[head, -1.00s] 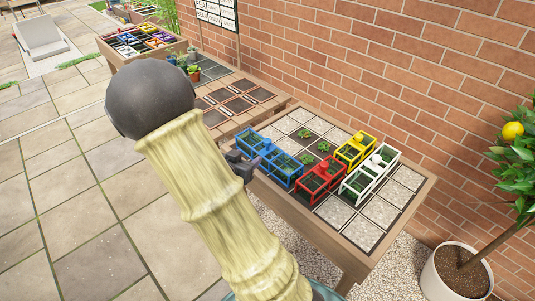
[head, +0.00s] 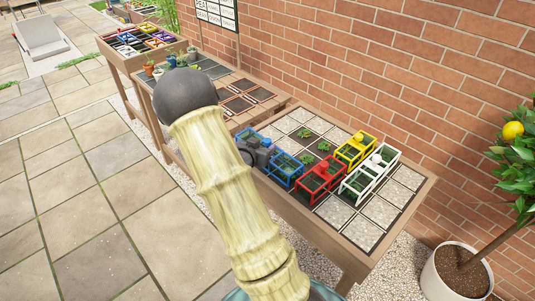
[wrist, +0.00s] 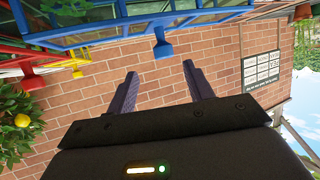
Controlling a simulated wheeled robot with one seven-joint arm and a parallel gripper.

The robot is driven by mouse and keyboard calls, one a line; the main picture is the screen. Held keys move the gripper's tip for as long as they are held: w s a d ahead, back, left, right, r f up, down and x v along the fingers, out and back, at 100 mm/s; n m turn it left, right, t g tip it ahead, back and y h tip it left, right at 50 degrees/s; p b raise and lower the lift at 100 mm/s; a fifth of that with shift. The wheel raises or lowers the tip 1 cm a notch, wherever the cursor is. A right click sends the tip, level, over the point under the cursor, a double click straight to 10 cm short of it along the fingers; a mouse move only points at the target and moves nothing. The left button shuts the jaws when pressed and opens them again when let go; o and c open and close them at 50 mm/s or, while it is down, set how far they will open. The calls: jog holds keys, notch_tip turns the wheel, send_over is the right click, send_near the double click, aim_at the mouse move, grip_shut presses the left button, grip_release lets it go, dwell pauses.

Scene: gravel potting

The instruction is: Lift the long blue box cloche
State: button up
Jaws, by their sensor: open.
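The long blue box cloche (head: 284,171), a blue frame with clear panes over green plants, stands on the left part of the near planting table. In the wrist view the picture is turned over, and the blue frame (wrist: 140,24) crosses the top. Its blue knob (wrist: 162,48) lies in line with the gap between my open, empty fingers (wrist: 160,70), just past their tips. I cannot tell whether the fingers touch anything.
A red cloche (head: 320,180), a yellow cloche (head: 356,149) and a white cloche (head: 369,175) stand close by on the same table (head: 375,237). The brick wall (head: 420,80) runs behind. A potted lemon tree (head: 455,270) stands at right. Paving is open at left.

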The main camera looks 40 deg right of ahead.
aim_at(267, 141)
jog(key=shift+w+p+x, duration=0.15)
jog(key=shift+p+x, duration=0.05)
jog(key=shift+x, duration=1.1)
jog(key=shift+w+p+x, duration=0.15)
jog(key=shift+p+x, duration=0.05)
jog(key=shift+x, duration=1.1)
jog(key=shift+a+f, duration=0.1)
jog(key=shift+a, duration=0.1)
grip_shut()
